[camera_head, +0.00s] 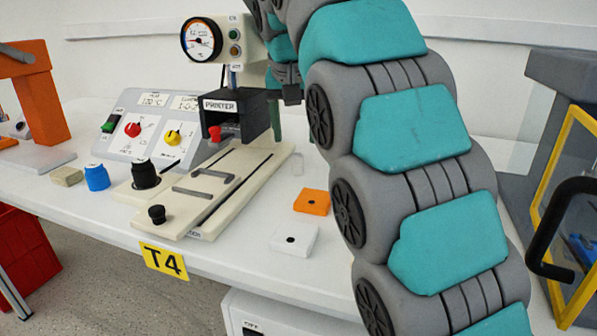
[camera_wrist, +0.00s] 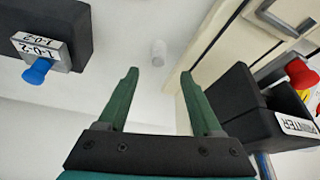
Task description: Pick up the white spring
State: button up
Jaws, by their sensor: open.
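A small white cylinder, which looks like the white spring (camera_wrist: 159,53), stands on the white surface in the wrist view. It lies just beyond the fingertips, roughly midway between them, and touches neither. In the head view, a small pale cylinder (camera_head: 297,164) stands on the table behind the orange square block, close to my arm. My gripper (camera_wrist: 158,74) has two green fingers spread apart with nothing between them.
A dark block with a red knob (camera_wrist: 298,72) and a cream fixture stand right of the fingers; a dark block with a blue knob (camera_wrist: 37,70) is at left. An orange block (camera_head: 312,202) and a white block (camera_head: 294,240) lie on the table (camera_head: 250,258).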

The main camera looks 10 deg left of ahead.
aim_at(297, 155)
jog(key=shift+d+x, duration=0.15)
jog(key=shift+x, duration=0.9)
jog(key=shift+d+x, duration=0.1)
jog(key=shift+x, duration=1)
jog(key=shift+w+a+f, duration=0.1)
jog(key=shift+w+f, duration=0.05)
jog(key=shift+f, duration=0.5)
jog(key=shift+c, duration=0.3)
grip_shut()
